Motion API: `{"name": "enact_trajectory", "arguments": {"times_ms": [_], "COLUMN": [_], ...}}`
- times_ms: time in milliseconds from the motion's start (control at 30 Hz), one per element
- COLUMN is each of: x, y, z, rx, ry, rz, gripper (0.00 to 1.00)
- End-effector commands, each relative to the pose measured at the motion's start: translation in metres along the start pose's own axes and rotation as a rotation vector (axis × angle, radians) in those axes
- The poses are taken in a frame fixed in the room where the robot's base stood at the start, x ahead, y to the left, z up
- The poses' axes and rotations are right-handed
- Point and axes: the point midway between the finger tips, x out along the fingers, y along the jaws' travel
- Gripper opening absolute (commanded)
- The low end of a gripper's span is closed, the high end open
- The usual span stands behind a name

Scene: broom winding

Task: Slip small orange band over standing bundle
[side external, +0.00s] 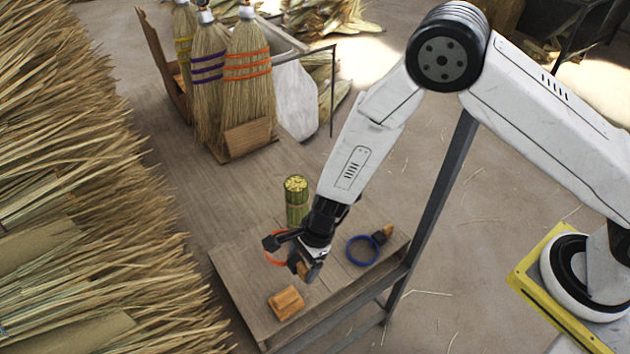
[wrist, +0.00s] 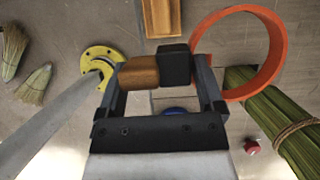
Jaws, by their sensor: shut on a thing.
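The small orange band (side external: 274,252) is a stiff ring with a wood-and-black grip block. In the wrist view, the orange band (wrist: 281,45) stands out to the right of my gripper (wrist: 158,70). My gripper (side external: 291,257) is shut on the wood-and-black block (wrist: 138,73) and holds the band above the bench. The green bundle (side external: 296,206) stands upright behind my gripper, its pale top clear of the band. In the wrist view, the tied bundle (wrist: 290,128) is at the right; the ring's lower edge overlaps its end in the picture, apparently without encircling it.
A blue band (side external: 351,259) with a wooden grip lies on the bench (side external: 240,292) to the right. A wooden block (side external: 286,302) lies near the front. Finished brooms (side external: 247,90) stand at the back, and a large straw pile (side external: 80,190) fills the left.

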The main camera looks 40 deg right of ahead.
Motion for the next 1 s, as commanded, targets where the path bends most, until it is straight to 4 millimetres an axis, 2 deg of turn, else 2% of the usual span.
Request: {"name": "enact_trajectory", "arguments": {"times_ms": [367, 567, 767, 1000], "x": [-0.012, -0.026, -0.052, -0.097], "y": [-0.019, -0.037, -0.061, -0.091], "z": [0.009, 0.014, 0.012, -0.011], "rx": [-0.114, -0.237, -0.419, -0.686], "ry": [-0.001, 0.0, 0.002, 0.003], "rz": [0.042, 0.091, 0.166, 0.277], "gripper": [0.26, 0.26, 0.26, 0.26]}}
